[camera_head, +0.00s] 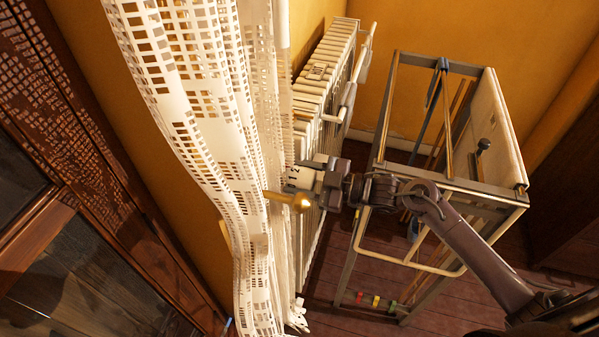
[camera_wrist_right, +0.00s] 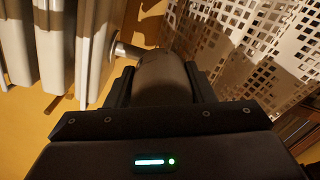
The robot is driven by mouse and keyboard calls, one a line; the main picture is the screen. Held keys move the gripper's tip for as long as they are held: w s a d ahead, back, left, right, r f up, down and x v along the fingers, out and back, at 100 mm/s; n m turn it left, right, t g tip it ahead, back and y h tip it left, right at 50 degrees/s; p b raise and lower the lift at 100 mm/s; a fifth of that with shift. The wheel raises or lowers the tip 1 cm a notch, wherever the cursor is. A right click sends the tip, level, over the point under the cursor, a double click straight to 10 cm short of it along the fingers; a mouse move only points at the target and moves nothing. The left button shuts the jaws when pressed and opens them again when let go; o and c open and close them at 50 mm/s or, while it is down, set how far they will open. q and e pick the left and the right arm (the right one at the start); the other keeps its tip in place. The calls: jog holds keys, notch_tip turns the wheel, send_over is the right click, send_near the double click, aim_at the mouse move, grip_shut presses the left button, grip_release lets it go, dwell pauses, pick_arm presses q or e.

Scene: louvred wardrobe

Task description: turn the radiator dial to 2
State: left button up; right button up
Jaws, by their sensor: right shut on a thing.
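The radiator (camera_head: 322,75) is white and ribbed and stands along the wall behind the curtain. It also shows at the left of the right wrist view (camera_wrist_right: 52,50). Which number is at the mark I cannot tell. In the right wrist view the dial (camera_wrist_right: 163,72) is a shaded cylinder on a short metal pipe. It sits between the two fingers of my right gripper (camera_wrist_right: 161,85), which is shut on it. My left gripper is not in view.
A white perforated curtain (camera_head: 215,120) hangs close to the left of the gripper. A brass knob (camera_head: 301,203) sticks out just below it. A metal-framed rack (camera_head: 440,185) stands at the right, beneath my right arm. A dark wooden wardrobe (camera_head: 60,190) fills the left.

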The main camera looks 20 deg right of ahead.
jog(key=shift+m, duration=0.5)
jog(key=shift+f, duration=0.1)
jog(key=o, duration=1)
jog(key=shift+c, duration=0.2)
jog(key=b+v, duration=0.2)
jog(key=v, duration=0.6)
